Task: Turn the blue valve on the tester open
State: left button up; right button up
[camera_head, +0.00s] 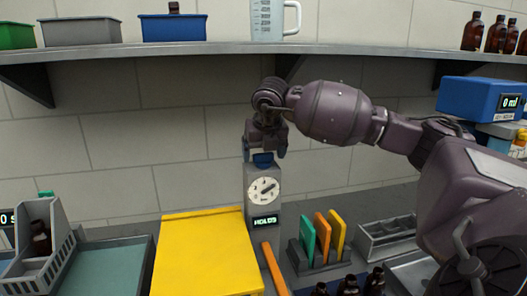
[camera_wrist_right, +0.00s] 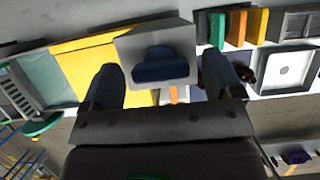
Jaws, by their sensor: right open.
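The tester (camera_head: 249,200) is a grey upright box with a round white dial and a lit display that seems to read "HOLDS". The blue valve (camera_head: 262,160) is on top of it, partly covered by my gripper. My right gripper (camera_head: 264,148) is directly above the tester, pointing down. In the right wrist view, the valve (camera_wrist_right: 160,68) lies between the two spread fingers of my right gripper (camera_wrist_right: 162,75), with gaps on both sides. The gripper is open and holds nothing. My left gripper is not in view.
A yellow panel (camera_head: 207,255) lies left of the tester. A rack (camera_head: 318,262) with green, orange and yellow plates stands to its right. Small dark bottles (camera_head: 348,286) are in front. A shelf (camera_head: 205,48) with bins and a measuring jug (camera_head: 268,20) runs above my arm.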

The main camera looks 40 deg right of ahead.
jog(key=c, duration=0.9)
